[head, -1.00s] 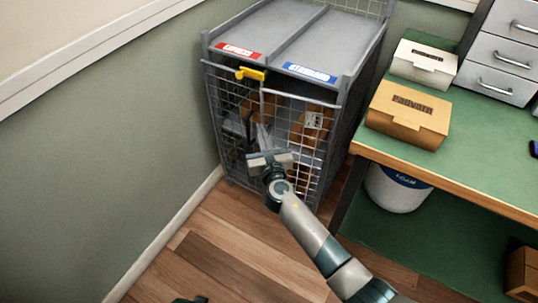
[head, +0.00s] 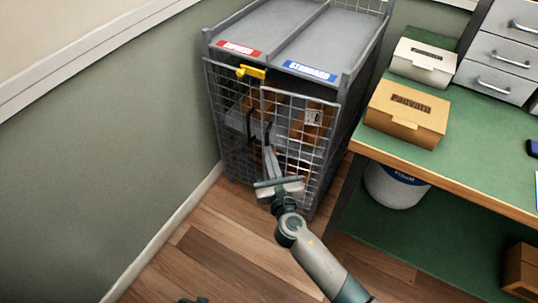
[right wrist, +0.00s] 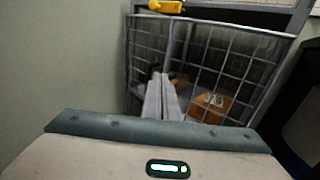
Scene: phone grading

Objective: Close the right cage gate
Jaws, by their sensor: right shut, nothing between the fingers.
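The grey wire cage (head: 333,122) stands against the wall, with a red label and a blue STANDARD label on its top edge. Its right gate (head: 300,96) is a mesh panel below the blue label. It hangs near the front opening, its top edge a little below the frame; I cannot tell whether it is flush. The mesh also shows in the right wrist view (right wrist: 235,50). A yellow latch (head: 251,72) sits at the top of the left gate (head: 222,100). My right gripper (head: 269,152) is shut and empty, its fingertips in front of the mesh by the dark handles.
Brown parcels (head: 310,122) lie inside the cage behind the mesh. A green-topped workbench (head: 465,155) with boxes stands close to the cage's right, a white bin (head: 398,187) under it. The wooden floor (head: 215,245) in front is clear.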

